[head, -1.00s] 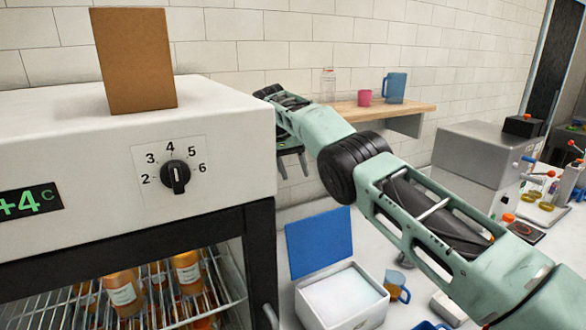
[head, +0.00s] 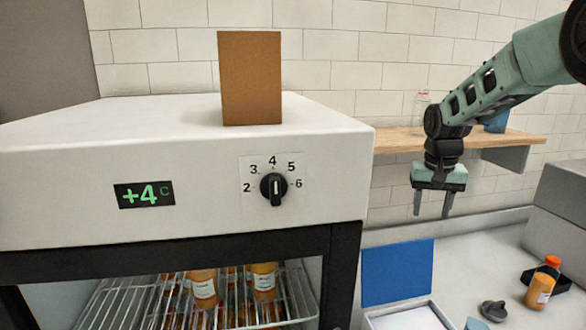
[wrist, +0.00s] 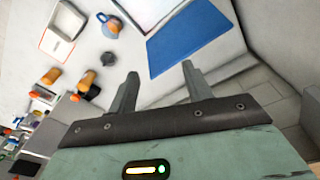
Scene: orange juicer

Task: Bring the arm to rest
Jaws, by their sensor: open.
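My gripper (head: 432,206) hangs from my arm on the right of the head view, in front of the wooden shelf, with its fingers pointing down. It is open and empty, with the two fingers apart. In the wrist view my gripper (wrist: 158,85) also shows nothing between its fingers. It is above the counter, to the right of the white cooler (head: 190,160) and apart from it.
The cooler's dial (head: 274,188) points near 4, and its display (head: 144,194) reads +4. A brown block (head: 250,78) stands on top. A box with a blue lid (head: 397,272), a bottle (head: 541,286) and a dark knob-like piece (head: 493,310) are on the counter. A wooden shelf (head: 398,142) is behind.

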